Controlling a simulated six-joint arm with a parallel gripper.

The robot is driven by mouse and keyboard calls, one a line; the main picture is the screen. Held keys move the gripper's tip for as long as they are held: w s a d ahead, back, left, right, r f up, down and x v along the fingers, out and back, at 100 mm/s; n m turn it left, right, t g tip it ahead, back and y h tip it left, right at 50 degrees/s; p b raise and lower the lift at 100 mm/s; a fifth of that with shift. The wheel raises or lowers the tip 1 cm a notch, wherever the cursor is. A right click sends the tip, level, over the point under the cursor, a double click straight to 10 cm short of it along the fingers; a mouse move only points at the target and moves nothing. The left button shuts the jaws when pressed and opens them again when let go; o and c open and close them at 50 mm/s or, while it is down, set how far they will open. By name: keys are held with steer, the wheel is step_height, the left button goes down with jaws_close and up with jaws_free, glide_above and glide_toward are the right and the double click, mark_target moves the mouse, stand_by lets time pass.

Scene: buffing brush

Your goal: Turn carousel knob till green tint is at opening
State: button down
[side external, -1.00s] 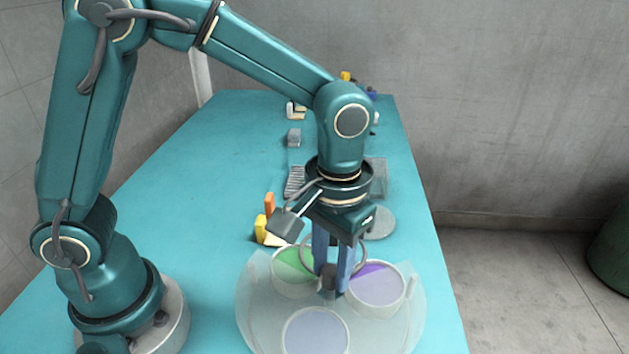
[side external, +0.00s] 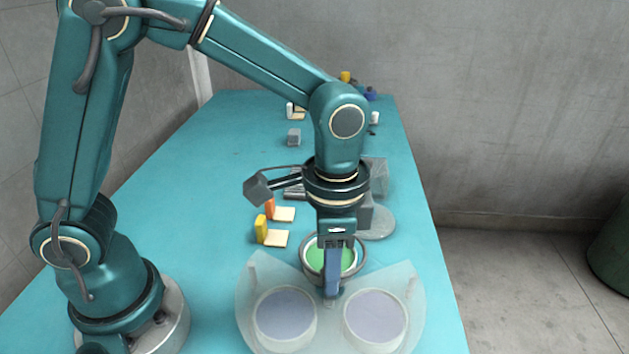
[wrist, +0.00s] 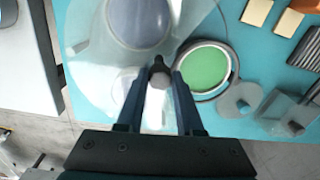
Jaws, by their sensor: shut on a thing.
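The carousel (side external: 330,340) stands at the front of the table under a pale translucent cover with a notch at its back. The green tint (side external: 322,258) lies in that notch, partly hidden behind my gripper. In the wrist view the green tint (wrist: 205,68) shows bright and uncovered inside a dark ring. Two blue-grey tints, left (side external: 286,315) and right (side external: 375,316), lie under the cover. My gripper (side external: 331,290) points down at the carousel's middle. It is shut on the knob (wrist: 159,74), which shows between the fingers in the wrist view.
Yellow (side external: 261,228) and orange (side external: 270,208) blocks with pale pads stand behind the carousel. A grey round plate (side external: 378,224) and a clear box (side external: 376,176) stand at the right.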

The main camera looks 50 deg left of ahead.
steer(key=shift+m, duration=0.3)
stand_by(0.4)
steer(key=c, duration=0.6)
jaws_free()
steer(key=shift+o, duration=0.2)
steer(key=shift+r, duration=0.1)
steer(key=shift+r, duration=2.5)
